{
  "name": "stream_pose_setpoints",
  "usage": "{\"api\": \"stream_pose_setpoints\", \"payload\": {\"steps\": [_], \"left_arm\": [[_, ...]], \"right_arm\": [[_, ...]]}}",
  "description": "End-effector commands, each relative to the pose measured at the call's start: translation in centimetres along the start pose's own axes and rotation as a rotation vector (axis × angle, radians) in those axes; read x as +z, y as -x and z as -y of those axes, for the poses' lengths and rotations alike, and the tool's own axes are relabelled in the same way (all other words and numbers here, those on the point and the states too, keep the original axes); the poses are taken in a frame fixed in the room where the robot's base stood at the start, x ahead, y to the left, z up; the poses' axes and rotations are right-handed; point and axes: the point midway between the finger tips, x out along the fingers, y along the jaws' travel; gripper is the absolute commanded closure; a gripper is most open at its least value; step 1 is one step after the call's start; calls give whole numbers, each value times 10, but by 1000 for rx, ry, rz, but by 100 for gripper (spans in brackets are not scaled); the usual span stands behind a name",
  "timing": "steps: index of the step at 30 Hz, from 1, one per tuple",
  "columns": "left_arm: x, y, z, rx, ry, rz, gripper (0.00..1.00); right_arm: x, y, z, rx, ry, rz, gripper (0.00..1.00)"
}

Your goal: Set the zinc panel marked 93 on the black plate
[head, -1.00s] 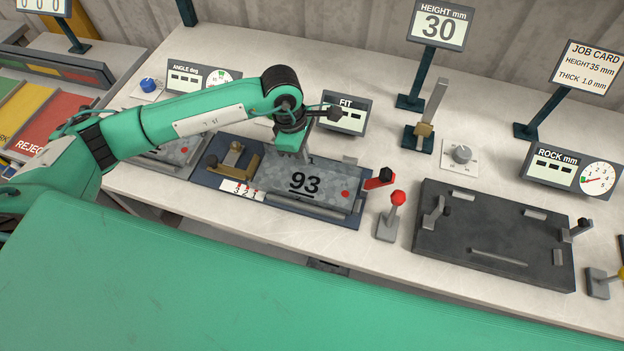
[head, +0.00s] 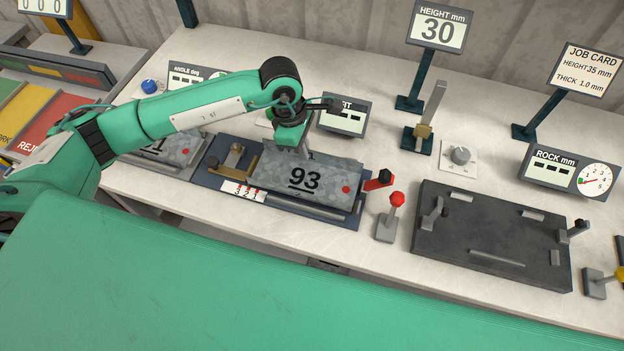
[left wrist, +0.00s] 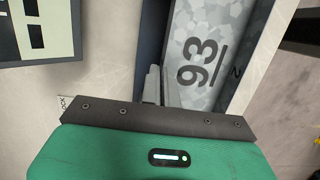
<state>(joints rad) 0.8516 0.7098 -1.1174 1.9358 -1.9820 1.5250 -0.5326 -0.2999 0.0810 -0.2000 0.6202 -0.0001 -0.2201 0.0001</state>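The zinc panel marked 93 (head: 328,181) is a mottled grey sheet with a red dot, just above the dark blue fixture (head: 212,180) at the middle of the bench. My left gripper (head: 301,150) is shut on its far edge. In the left wrist view the fingers (left wrist: 158,88) pinch the edge of the panel (left wrist: 232,25). The panel looks slightly raised and roughly level; whether any part still touches the fixture is hard to tell. The black plate (head: 470,230) lies to the right, bare except for its small clamps and bars. My right gripper is not in view.
A red-knobbed lever (head: 390,218) and a red and black clamp (head: 379,181) stand between fixture and black plate. Another panel (head: 172,147) lies left under my arm. The FIT display (head: 344,118) and height post (head: 425,122) stand behind. The bench front is clear.

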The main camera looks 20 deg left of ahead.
Motion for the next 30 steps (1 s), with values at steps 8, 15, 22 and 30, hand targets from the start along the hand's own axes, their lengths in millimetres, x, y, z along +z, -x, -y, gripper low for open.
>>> {"api": "stream_pose_setpoints", "payload": {"steps": [8,15,22,30], "left_arm": [[4,18,0,1,0,2,100],[6,33,-1,2,0,1,100],[9,46,0,2,-1,2,100],[10,49,0,0,0,1,100]], "right_arm": [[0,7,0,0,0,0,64],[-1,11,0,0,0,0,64],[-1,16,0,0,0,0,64],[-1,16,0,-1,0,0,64]]}}
